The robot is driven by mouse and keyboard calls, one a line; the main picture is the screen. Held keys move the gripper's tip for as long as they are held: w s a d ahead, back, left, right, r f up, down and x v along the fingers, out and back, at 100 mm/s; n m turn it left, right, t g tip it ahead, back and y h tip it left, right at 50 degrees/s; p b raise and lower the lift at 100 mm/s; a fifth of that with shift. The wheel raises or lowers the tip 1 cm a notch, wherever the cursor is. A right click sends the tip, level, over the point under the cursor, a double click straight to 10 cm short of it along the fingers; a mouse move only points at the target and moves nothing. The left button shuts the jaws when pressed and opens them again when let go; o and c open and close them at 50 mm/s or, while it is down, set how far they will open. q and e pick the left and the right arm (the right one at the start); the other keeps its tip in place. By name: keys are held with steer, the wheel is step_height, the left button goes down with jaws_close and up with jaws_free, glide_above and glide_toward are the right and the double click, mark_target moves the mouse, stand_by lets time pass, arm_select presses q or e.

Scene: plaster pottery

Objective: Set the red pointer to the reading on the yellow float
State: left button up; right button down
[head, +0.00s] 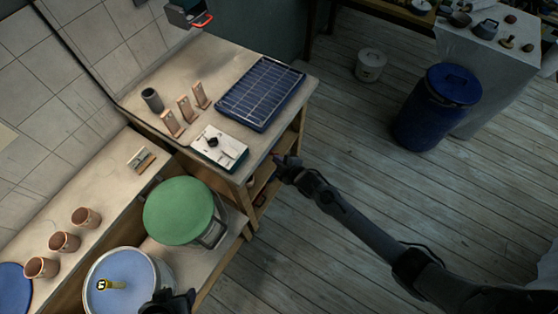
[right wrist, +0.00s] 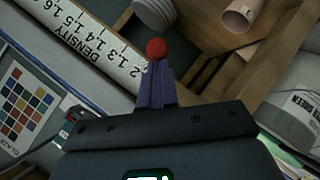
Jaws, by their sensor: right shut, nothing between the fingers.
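The yellow float (head: 112,285) stands in the pale liquid of a round bucket (head: 88,271) at the lower left of the head view. It has a dark tag whose reading is too small to make out. The red pointer's round knob (right wrist: 156,47) shows in the right wrist view, by the low-number end of a white density scale (right wrist: 98,50). My right gripper (right wrist: 156,72) is shut and empty, its tips just below the knob; contact is unclear. In the head view this gripper (head: 279,161) is beside the bench's right edge. A dark part, perhaps my left gripper (head: 168,302), shows at the bottom.
A green round lid (head: 179,211) lies between bucket and bench. The bench holds a blue rack (head: 261,93), a white-topped box (head: 219,147) and a grey cup (head: 152,100). Several terracotta cups stand at left. A blue barrel (head: 437,106) stands on open floor at right.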

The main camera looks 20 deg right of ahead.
steer(key=shift+w+d, duration=0.1)
steer(key=shift+d, duration=0.05)
steer(key=w+d+b, duration=0.2)
steer(key=w+d, duration=0.2)
steer(key=d, duration=0.2)
steer(key=shift+w+d, duration=0.15)
steer(key=shift+w, duration=0.05)
stand_by(0.4)
